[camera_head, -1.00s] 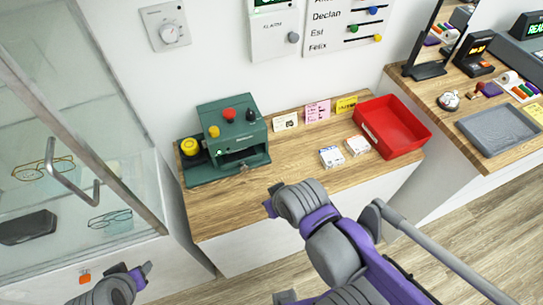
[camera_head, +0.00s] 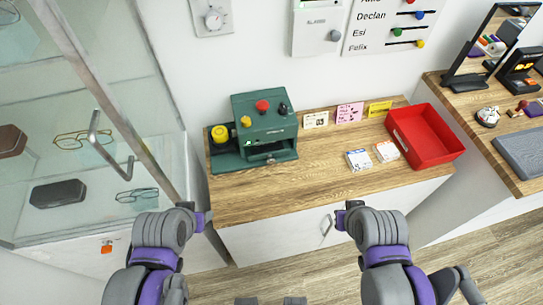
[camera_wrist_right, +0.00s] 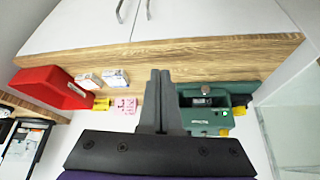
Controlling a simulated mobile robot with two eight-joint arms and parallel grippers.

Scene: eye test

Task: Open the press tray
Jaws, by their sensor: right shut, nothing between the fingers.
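The green press (camera_head: 264,122) stands at the left part of the wooden counter, with red, yellow and black knobs on top. Its tray front (camera_head: 268,154) is low on the front face, under a dark slot; I cannot tell how far in it sits. The press also shows in the right wrist view (camera_wrist_right: 206,118), beyond the fingers and to their right. My left gripper (camera_head: 204,220) is at the counter's front left edge, apart from the press; its jaws are not clear. My right gripper (camera_head: 345,214) is in front of the counter, shut and empty; its fingers are together in the wrist view (camera_wrist_right: 160,82).
A red bin (camera_head: 424,138), small boxes (camera_head: 358,160) and coloured cards (camera_head: 349,113) are on the counter's right. A glass cabinet (camera_head: 90,110) with a handle stands at the left. A cupboard handle (camera_head: 326,226) is below the counter. The counter before the press is clear.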

